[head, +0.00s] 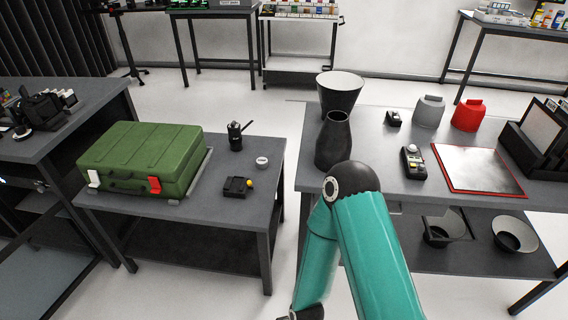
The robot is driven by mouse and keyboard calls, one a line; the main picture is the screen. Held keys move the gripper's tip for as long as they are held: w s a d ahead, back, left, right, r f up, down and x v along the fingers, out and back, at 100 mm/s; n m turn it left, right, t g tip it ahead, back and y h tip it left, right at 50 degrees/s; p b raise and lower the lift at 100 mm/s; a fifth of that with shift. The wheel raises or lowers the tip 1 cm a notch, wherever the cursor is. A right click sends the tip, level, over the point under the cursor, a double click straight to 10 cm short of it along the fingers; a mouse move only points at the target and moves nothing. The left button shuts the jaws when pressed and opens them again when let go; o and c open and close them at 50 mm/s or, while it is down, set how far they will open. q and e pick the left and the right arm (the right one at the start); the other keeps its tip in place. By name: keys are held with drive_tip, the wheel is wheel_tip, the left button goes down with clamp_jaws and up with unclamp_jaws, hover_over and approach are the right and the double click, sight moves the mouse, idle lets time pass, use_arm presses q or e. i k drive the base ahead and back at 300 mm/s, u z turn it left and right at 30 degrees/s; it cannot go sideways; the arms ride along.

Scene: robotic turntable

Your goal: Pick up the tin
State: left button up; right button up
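A small round tin (262,162) with a pale lid lies on the low grey table at centre left, near that table's right side. It is small in the view and no label can be read. One teal arm of mine rises from the bottom right, bends at a black elbow and goes down to the bottom edge. A dark joint shows at its lower end, but no gripper fingers are in view. It is apart from the tin, to the right and below it in the picture. My other arm is not in view.
A dark vase (334,140) stands on the right table (400,120). A floor gap separates the tables.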

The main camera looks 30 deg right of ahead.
sight(262, 162)
drive_tip(key=z, duration=0.05)
drive_tip(key=i, duration=0.95)
